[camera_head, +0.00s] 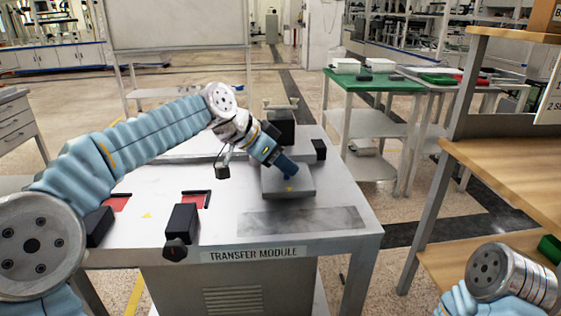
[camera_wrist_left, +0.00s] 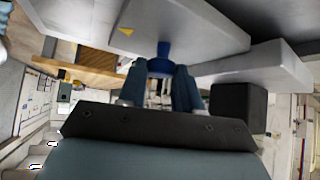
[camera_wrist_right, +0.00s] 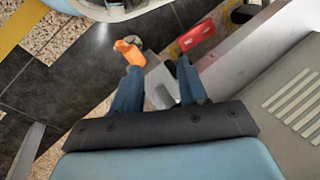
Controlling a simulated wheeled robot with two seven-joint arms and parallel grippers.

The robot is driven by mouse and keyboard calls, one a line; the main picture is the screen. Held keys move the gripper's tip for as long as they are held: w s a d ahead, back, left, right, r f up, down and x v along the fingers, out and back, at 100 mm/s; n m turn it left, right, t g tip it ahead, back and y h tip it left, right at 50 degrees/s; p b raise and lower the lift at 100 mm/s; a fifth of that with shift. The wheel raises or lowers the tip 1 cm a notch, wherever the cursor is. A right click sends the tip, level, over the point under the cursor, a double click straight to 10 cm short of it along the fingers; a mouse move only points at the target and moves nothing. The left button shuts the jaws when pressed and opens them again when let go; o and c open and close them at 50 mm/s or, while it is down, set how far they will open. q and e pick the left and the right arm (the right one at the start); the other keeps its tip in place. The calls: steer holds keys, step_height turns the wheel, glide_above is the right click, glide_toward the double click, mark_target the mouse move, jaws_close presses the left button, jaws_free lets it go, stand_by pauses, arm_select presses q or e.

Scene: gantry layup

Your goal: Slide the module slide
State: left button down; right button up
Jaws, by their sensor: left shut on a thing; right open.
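The module slide (camera_head: 300,186) is a grey flat block with a small yellow triangle, on the right part of the table marked TRANSFER MODULE. In the head view my left gripper (camera_head: 285,170) reaches down onto its top. In the left wrist view the slide's grey plate (camera_wrist_left: 195,22) carries a blue knob (camera_wrist_left: 160,62), and my left gripper (camera_wrist_left: 160,72) is shut on that knob. My right gripper (camera_wrist_right: 158,64) is open, with nothing between its fingers, in the right wrist view; the head view shows only part of that arm at lower right.
The transfer module table (camera_head: 160,235) holds two dark blocks by red patches at left, a black block (camera_head: 319,149) and a dark grey strip (camera_head: 300,221). A wooden workbench (camera_head: 510,170) stands at right. An orange object (camera_wrist_right: 128,50) and a red one (camera_wrist_right: 195,35) lie beyond my right fingers.

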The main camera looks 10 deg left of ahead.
arm_select(q)
steer(key=c, duration=0.8)
jaws_free()
steer(key=shift+d, duration=0.35)
steer(key=shift+a, duration=0.1)
steer(key=shift+a+r, duration=0.2)
steer(key=v, duration=1.3)
steer(key=shift+s, duration=0.2)
